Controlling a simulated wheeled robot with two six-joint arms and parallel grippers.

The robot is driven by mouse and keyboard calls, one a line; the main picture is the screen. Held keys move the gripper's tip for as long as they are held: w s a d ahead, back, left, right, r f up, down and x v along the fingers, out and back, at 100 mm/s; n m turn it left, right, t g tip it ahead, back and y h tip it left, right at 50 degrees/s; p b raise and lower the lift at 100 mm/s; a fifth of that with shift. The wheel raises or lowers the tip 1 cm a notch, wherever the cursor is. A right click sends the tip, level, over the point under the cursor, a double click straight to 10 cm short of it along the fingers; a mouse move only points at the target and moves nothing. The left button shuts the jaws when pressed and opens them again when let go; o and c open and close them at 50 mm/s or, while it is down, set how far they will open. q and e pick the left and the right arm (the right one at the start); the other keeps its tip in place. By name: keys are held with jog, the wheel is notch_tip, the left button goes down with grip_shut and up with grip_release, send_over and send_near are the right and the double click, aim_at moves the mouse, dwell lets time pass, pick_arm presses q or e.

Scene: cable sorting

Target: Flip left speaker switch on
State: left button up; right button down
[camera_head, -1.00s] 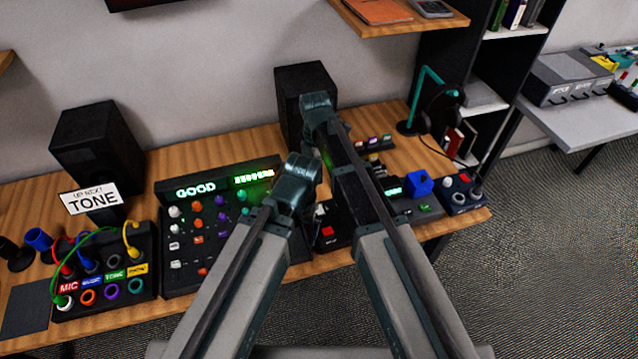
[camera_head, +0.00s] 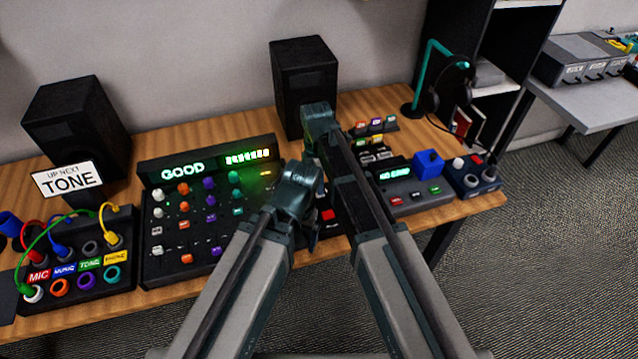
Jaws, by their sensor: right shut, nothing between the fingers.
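The left speaker (camera_head: 72,118) is a black box standing at the back left of the desk. Its switch cannot be made out. A second black speaker (camera_head: 303,72) stands at the back middle. My right gripper (camera_head: 320,116) appears shut and empty at the far end of my right arm, overlapping the lower front of the second speaker in the picture. Its fingertips are hard to make out, and contact cannot be judged. My left arm ends lower, in front of the mixer's right side. Its fingers cannot be made out. Both arms are well to the right of the left speaker.
The mixer (camera_head: 147,228) shows GOOD. A TONE sign (camera_head: 68,180) stands before the left speaker. A patch box (camera_head: 125,252) with coloured cables sits at the front left. A small console (camera_head: 410,190) and headphone stand (camera_head: 413,108) are right. Bare wood (camera_head: 180,142) shows between the speakers.

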pick_arm(q)
jog(key=shift+f, duration=0.35)
pick_arm(e)
jog(key=shift+f, duration=0.3)
pick_arm(q)
jog(key=shift+f+b, duration=0.25)
jog(key=shift+b, duration=0.05)
pick_arm(e)
jog(key=shift+s+d+f, duration=0.1)
jog(key=shift+s+f, duration=0.2)
pick_arm(q)
jog(key=shift+r, duration=0.15)
pick_arm(e)
jog(key=shift+w+r, duration=0.15)
jog(key=shift+w, duration=0.1)
pick_arm(q)
jog(key=shift+r+p, duration=0.2)
jog(key=shift+p, duration=0.1)
pick_arm(e)
jog(key=shift+w+a+r, duration=0.15)
jog(key=shift+w+a, duration=0.2)
jog(key=shift+w, duration=0.4)
